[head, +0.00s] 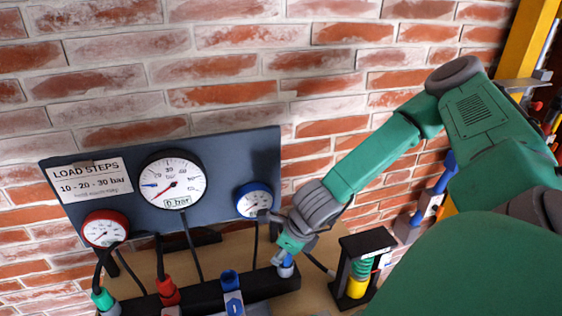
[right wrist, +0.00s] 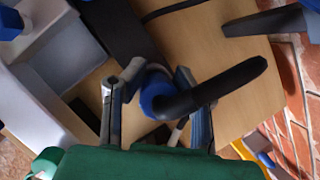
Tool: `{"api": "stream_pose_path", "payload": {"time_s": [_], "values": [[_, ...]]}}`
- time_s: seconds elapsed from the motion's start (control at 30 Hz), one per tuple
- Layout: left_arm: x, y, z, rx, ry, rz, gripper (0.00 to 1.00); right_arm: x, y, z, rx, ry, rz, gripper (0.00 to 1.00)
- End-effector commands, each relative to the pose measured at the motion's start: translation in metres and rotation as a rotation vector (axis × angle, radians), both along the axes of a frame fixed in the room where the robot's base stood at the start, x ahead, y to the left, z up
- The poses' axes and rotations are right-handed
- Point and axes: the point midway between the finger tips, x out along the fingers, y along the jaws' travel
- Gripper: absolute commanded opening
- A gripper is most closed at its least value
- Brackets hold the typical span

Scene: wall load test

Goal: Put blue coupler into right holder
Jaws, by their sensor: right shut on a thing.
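My right gripper (head: 286,252) is shut on the blue coupler (head: 286,268), near the right end of a black bar. In the right wrist view the fingers of my right gripper (right wrist: 152,105) close around the blue coupler (right wrist: 155,88), and a thick black hose leaves it to the right. The black bar (head: 270,285) lies in front of the gauge panel. A green coupler (head: 103,299) and a red coupler (head: 167,290) stand along it at the left. I cannot tell whether the blue coupler touches the bar, nor which part is the right holder. My left gripper is out of view.
The dark panel (head: 225,165) carries a red gauge (head: 104,229), a white gauge (head: 172,180) and a blue gauge (head: 254,200). A blue-topped fitting (head: 231,283) stands at the bar's front.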

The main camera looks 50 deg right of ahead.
Motion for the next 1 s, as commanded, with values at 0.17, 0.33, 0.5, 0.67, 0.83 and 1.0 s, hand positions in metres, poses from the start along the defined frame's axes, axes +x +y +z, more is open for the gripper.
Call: {"api": "stream_pose_path", "payload": {"time_s": [0.17,0.33,0.5,0.67,0.83,1.0], "values": [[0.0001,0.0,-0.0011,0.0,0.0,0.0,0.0,0.0001,0.0,-0.0015,0.0,0.0,0.0,0.0],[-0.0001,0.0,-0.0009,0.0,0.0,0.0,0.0,0.0,0.0,-0.0013,0.0,0.0,0.0,0.0],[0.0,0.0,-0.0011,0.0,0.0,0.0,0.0,0.0,0.0,-0.0015,0.0,0.0,0.0,0.0],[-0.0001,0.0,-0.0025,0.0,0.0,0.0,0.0,0.0,0.0,-0.0035,0.0,0.0,0.0,0.0],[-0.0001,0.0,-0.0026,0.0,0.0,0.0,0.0,-0.0001,0.0,-0.0038,0.0,0.0,0.0,0.29],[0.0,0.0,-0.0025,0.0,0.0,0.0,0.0,-0.0001,0.0,-0.0037,0.0,0.0,0.0,0.5]]}}
